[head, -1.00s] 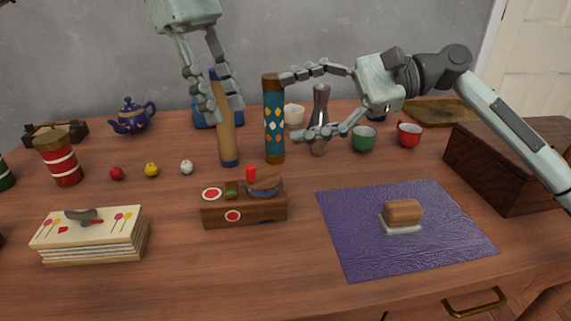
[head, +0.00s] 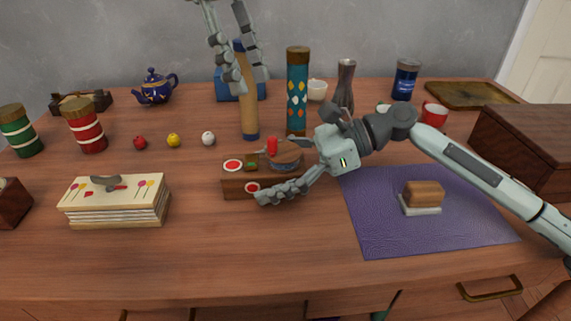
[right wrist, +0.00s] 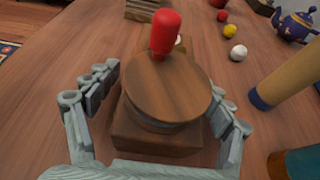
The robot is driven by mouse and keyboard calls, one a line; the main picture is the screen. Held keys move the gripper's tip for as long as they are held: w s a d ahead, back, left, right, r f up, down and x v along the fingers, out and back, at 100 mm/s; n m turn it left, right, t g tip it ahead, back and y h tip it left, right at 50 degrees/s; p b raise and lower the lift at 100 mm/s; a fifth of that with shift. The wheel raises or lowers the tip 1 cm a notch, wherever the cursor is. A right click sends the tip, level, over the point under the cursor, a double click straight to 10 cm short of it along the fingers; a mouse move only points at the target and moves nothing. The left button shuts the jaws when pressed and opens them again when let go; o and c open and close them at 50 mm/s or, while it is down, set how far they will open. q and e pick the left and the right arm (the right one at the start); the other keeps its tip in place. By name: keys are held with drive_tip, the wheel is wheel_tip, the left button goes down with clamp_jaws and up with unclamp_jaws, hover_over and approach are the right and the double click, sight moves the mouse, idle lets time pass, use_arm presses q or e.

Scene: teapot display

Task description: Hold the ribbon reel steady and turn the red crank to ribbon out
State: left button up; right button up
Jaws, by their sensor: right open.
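The ribbon reel is a wooden box (head: 235,188) with a round wooden disc (right wrist: 166,88) on its right part. The red crank (head: 272,146) stands upright on the disc; it also shows in the right wrist view (right wrist: 165,32). My right gripper (head: 276,174) is open around the disc end of the reel. In the right wrist view its fingers stand on both sides with gaps, apart from the red crank. My left gripper (head: 250,80) hangs higher and farther back, its fingers apart, with a tan tube seen between them. I see no ribbon out of the box.
The tan tube (head: 249,115) and a patterned blue tube (head: 297,95) stand behind the reel. A purple mat (head: 385,225) with a brown block (head: 424,193) lies to the right. A stack of cards (head: 115,205) lies left. The front table strip is clear.

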sight(272, 138)
drive_tip(key=shift+a+f, duration=0.15)
drive_tip(key=shift+a, duration=0.1)
drive_tip(key=c, duration=1.5)
use_arm(q)
drive_tip(key=shift+o, duration=0.2)
drive_tip(key=n, duration=0.1)
drive_tip(key=d+n, duration=0.1)
drive_tip(key=n, duration=0.1)
drive_tip(key=shift+s+r+t+y, duration=0.3)
drive_tip(key=shift+s+r+y, duration=0.05)
drive_tip(key=shift+s+y, duration=0.05)
use_arm(e)
drive_tip(key=shift+c, duration=0.2)
use_arm(q)
drive_tip(key=f+n, duration=0.3)
drive_tip(key=s+d+f+n+t+y, duration=0.1)
drive_tip(key=f+n, duration=0.2)
drive_tip(key=d+f+n+y, duration=0.1)
drive_tip(key=f+n, duration=0.2)
drive_tip(key=f, duration=0.1)
drive_tip(key=shift+s+d+f+n+t, duration=0.1)
drive_tip(key=shift+s+n+t, duration=0.25)
drive_tip(key=shift+n+t, duration=0.05)
